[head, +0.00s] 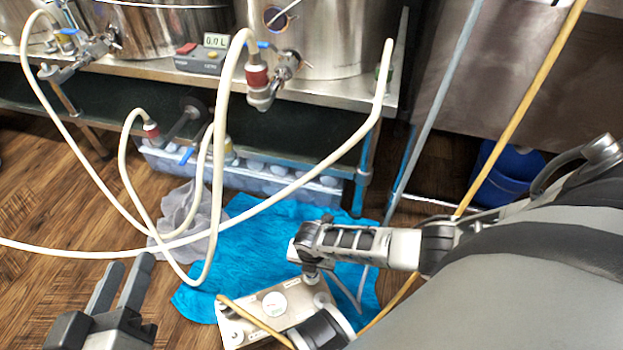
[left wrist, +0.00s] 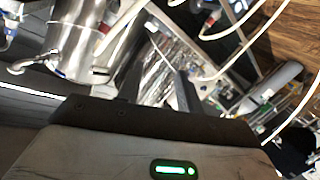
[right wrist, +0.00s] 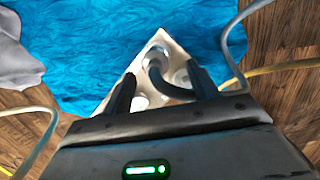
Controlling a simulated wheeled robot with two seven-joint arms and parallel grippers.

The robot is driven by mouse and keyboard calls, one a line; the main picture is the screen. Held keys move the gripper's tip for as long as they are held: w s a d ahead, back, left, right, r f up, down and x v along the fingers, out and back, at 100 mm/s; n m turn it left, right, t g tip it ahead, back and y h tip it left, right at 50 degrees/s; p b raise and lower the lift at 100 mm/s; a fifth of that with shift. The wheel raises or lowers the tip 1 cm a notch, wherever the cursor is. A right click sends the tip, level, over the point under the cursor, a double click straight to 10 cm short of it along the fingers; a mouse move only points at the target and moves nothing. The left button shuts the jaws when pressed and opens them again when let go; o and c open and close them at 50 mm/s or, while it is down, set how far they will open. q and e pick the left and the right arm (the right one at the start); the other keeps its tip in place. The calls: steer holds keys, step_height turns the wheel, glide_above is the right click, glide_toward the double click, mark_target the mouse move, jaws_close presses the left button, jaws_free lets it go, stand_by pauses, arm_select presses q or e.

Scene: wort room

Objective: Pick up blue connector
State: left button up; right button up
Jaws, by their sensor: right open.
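I cannot tell which part is the blue connector. Small blue pieces show in the head view: one below the shelf (head: 187,155), one by the left valve (head: 67,32) and one by the right valve (head: 264,44). Hose ends with red collars (head: 257,78) (head: 151,129) are near them. My left gripper (head: 131,262) is open and empty at lower left, apart from the hoses; its spread fingers show in the left wrist view (left wrist: 160,75). My right gripper (right wrist: 162,72) is open above a steel base plate (head: 236,328) with metal fittings; it is hard to make out in the head view.
White hoses (head: 124,170) loop across the left side. Steel kettles (head: 330,45) and a small display unit (head: 200,58) stand on the shelf. A blue cloth (head: 205,290) and a grey cloth (head: 183,213) lie on the wooden floor. A yellow pole (head: 520,98) slants at right.

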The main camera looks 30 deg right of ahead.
steer(key=shift+w+f+b, duration=0.1)
steer(key=shift+f+b, duration=0.25)
steer(key=shift+f, duration=0.1)
steer(key=f+b, duration=0.2)
steer(key=f, duration=0.1)
steer(key=shift+w+b, duration=0.4)
steer(key=shift+d+f+b, duration=0.15)
steer(key=shift+f+b, duration=0.15)
steer(key=shift+f, duration=0.15)
steer(key=shift+w+f, duration=0.1)
steer(key=shift+f, duration=0.05)
arm_select(q)
steer(key=r, duration=0.1)
steer(key=w+r+t+h, duration=0.1)
steer(key=r+m+t, duration=0.1)
steer(key=shift+w+r+h, duration=0.3)
steer(key=shift+w+r, duration=0.05)
steer(key=shift+w, duration=0.05)
arm_select(e)
steer(key=c, duration=1.1)
